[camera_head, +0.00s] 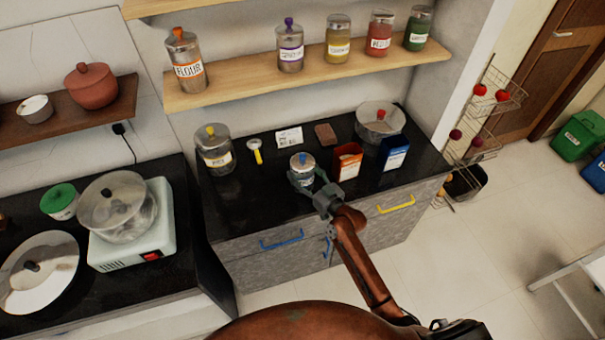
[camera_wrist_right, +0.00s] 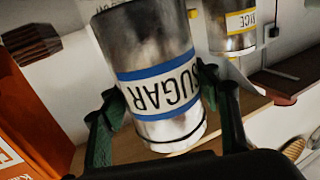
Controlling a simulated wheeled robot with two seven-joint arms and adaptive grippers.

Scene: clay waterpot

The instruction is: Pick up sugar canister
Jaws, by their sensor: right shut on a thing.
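The sugar canister (camera_head: 303,161) is a small metal jar with a blue-banded label and a blue knob on its lid, at the front middle of the black counter in the head view. My right gripper (camera_head: 303,182) reaches it from the front and is shut around its body. In the right wrist view the canister (camera_wrist_right: 157,65) fills the middle, its SUGAR label upside down, with the green fingers of my gripper (camera_wrist_right: 162,103) on both sides of it. Whether its base touches the counter cannot be told. My left gripper is not in view.
A red box (camera_head: 346,161) and a blue box (camera_head: 393,152) stand close to the right. The larger rice canister (camera_head: 214,150) stands left, beside a yellow-handled tool (camera_head: 256,151). A pot (camera_head: 380,121) is at the back right. A wooden shelf (camera_head: 255,84) with several canisters hangs above.

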